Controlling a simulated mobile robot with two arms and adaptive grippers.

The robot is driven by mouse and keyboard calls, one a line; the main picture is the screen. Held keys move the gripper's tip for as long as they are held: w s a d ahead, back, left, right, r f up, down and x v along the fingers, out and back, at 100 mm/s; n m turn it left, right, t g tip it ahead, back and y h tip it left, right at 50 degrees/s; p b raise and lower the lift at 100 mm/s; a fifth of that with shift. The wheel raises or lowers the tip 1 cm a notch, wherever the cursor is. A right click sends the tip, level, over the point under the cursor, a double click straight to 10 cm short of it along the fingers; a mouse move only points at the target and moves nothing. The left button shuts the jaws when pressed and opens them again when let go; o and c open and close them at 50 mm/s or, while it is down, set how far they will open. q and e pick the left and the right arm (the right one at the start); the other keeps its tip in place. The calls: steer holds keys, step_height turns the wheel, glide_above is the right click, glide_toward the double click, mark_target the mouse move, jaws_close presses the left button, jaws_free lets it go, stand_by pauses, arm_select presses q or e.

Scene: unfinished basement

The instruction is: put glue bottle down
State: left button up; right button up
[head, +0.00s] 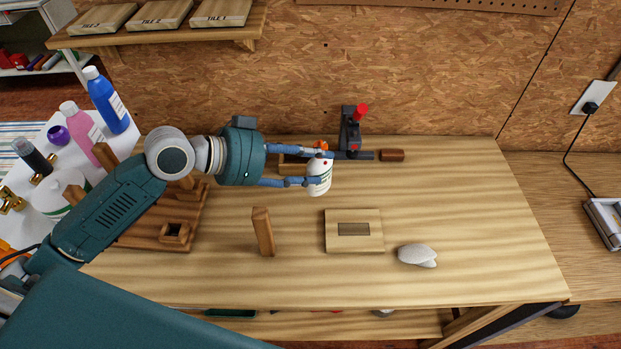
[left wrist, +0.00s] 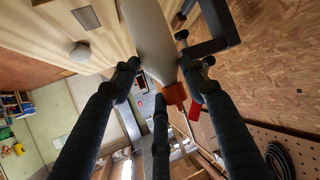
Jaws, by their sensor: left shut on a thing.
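The glue bottle (head: 319,178) is white with an orange cap and some green on its label. My left gripper (head: 312,167) is shut on it over the workbench, and the bottle looks roughly upright in the head view. I cannot tell whether its base touches the bench. In the left wrist view the bottle (left wrist: 151,42) lies between the fingers of my left gripper (left wrist: 160,75), with its orange cap (left wrist: 174,94) near the fingertips. My right gripper is not in view.
The workbench (head: 470,200) holds a wooden board with a dark recess (head: 340,245), an upright wooden block (head: 263,232), a grey-white lump (head: 417,255) and a black clamp with a red knob (head: 351,135). A wooden rack (head: 150,235) stands left. The bench's right side is clear.

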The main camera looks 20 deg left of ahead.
mark_target(310, 194)
arm_select(q)
steer(key=shift+f, duration=0.8)
step_height(310, 194, down, 4)
steer(key=shift+r, duration=0.25)
steer(key=shift+f, duration=0.45)
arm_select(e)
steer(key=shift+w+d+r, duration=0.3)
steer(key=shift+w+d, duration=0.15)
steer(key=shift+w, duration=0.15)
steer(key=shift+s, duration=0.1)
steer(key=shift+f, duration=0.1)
arm_select(q)
steer(key=o, duration=1.1)
steer(key=shift+f, duration=0.2)
steer(key=o, duration=0.4)
